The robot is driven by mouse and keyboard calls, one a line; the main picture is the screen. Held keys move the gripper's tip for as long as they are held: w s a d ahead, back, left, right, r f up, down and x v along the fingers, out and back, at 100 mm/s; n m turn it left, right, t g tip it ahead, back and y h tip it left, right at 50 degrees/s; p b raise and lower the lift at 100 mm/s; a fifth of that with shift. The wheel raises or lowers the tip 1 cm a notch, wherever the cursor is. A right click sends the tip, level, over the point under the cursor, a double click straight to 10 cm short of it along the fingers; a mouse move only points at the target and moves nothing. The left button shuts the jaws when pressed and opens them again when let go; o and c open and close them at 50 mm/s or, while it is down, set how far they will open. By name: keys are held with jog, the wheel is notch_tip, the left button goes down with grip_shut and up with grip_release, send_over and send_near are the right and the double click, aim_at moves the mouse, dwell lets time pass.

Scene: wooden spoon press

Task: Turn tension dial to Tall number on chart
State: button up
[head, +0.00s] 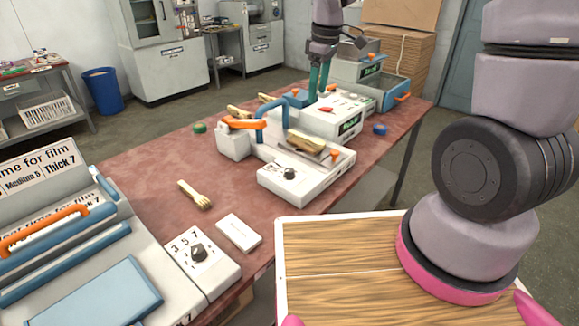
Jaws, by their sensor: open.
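My gripper (318,84) points down at the back of the table, its teal fingers apart, over or beside a white machine (337,122) with a red knob (325,109). I cannot tell whether it touches anything. A black dial (290,173) sits on the front of the white press (272,181) in the middle. Another black dial (198,252), by the numbers 3, 5 and 7, is on the near-left film machine. I cannot tell which control is the tension dial. The visible chart (38,174) reads "time for film", "Medium 5", "Thick 7"; no "Tall" is readable.
A blue handle (272,111) rises from the press. Open tabletop lies left of the press.

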aim_at(289, 169)
jog(key=a+f+n, duration=0.2)
jog(key=f, duration=0.6)
jog(key=a+f+n+g, duration=0.1)
jog(key=a+f+n, duration=0.1)
jog(key=f, duration=0.6)
jog(key=a+f+n, duration=0.2)
jog(key=a+f, duration=0.1)
jog(key=f, duration=0.5)
jog(key=shift+a+f+g+h, duration=0.2)
jog(key=shift+g+h, duration=0.1)
jog(key=shift+g, duration=0.1)
grip_shut()
